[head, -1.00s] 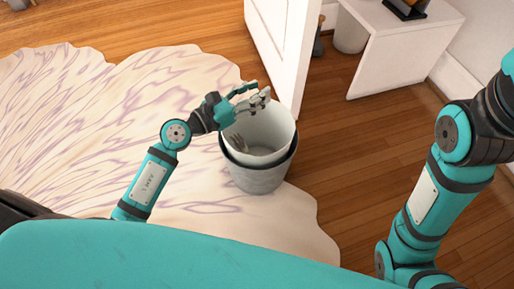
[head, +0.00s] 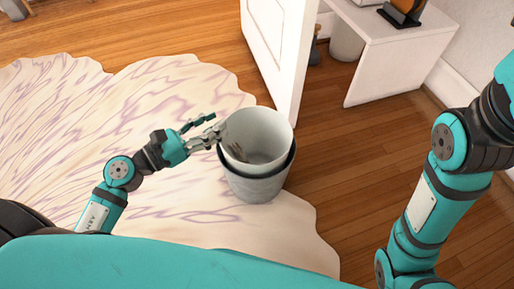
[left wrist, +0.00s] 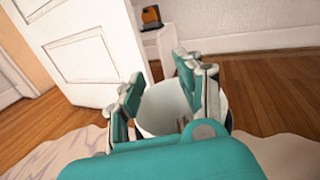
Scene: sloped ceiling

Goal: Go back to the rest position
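My left gripper (head: 212,130) is open and empty at the left rim of a white bin (head: 272,121) in the head view. I cannot tell whether it touches the rim. In the left wrist view its two fingers (left wrist: 160,95) stand apart, with the white bin (left wrist: 163,112) beyond and between them. The white bin sits inside a grey bucket (head: 256,188), and a small dark thing lies inside it, too small to name. My right arm (head: 425,195) shows at the right of the head view, but its gripper is out of frame.
The bins stand on a pale, purple-veined rug (head: 120,140) over wooden floor. An open white door (head: 277,50) stands just behind them. The rug left of the bins is clear.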

